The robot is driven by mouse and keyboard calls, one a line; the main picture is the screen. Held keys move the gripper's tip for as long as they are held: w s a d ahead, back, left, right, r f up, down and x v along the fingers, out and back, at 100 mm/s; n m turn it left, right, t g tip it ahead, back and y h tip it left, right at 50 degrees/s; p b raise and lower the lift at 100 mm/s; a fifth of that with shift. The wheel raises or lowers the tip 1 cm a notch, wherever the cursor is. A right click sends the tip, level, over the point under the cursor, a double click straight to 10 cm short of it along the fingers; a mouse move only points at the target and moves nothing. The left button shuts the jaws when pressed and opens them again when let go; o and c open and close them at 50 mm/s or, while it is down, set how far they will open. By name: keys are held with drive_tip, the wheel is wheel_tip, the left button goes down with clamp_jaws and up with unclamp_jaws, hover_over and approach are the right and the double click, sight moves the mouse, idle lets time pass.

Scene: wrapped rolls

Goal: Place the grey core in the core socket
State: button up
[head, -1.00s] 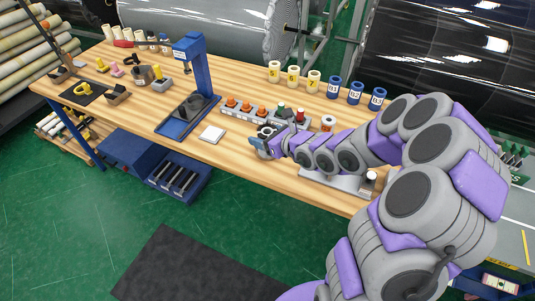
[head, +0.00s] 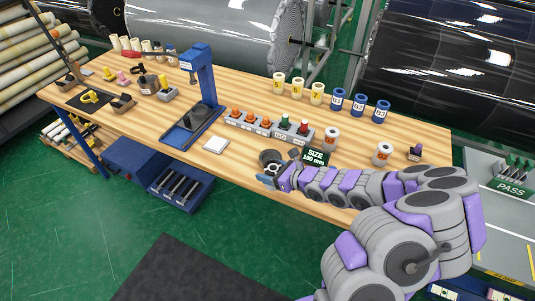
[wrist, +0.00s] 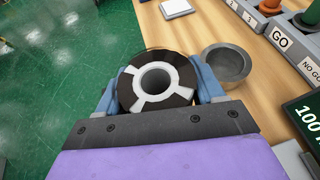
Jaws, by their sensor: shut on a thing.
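My gripper (wrist: 157,82) is shut on a round piece, the grey core (wrist: 154,99), in the wrist view. The core has a light grey hub with a round hole, three spokes and dark ring segments between them; the blue fingers grip its two sides. An open grey cup (wrist: 228,66) stands on the table just right of the core, apart from it. I take the cup for the core socket, though no label shows. In the head view my gripper (head: 269,175) is at the table's front edge, in front of the dark cup (head: 269,156).
A black size sign (head: 315,157) stands right of the cup. Behind it is a gauge block (head: 262,131) with orange, green and red knobs. A white square pad (head: 215,145) and blue press (head: 205,85) are to the left. Yellow and blue cores line the back.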

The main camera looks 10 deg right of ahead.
drive_tip(key=w, duration=0.4)
drive_tip(key=w+d+f, duration=0.1)
drive_tip(key=w, duration=0.3)
drive_tip(key=w+b, duration=0.1)
drive_tip(key=w, duration=0.4)
drive_tip(key=shift+d+f, duration=0.2)
drive_tip(key=shift+d, duration=0.1)
drive_tip(key=shift+w+d, duration=0.1)
drive_tip(key=shift+w, duration=0.45)
wheel_tip(320, 180, down, 4)
drive_tip(key=shift+d+r+b, duration=0.1)
drive_tip(key=shift+r+b, duration=0.1)
drive_tip(key=shift+b, duration=0.55)
drive_tip(key=shift+r, duration=0.1)
drive_tip(key=o, duration=1.1)
drive_tip(key=shift+o, duration=0.2)
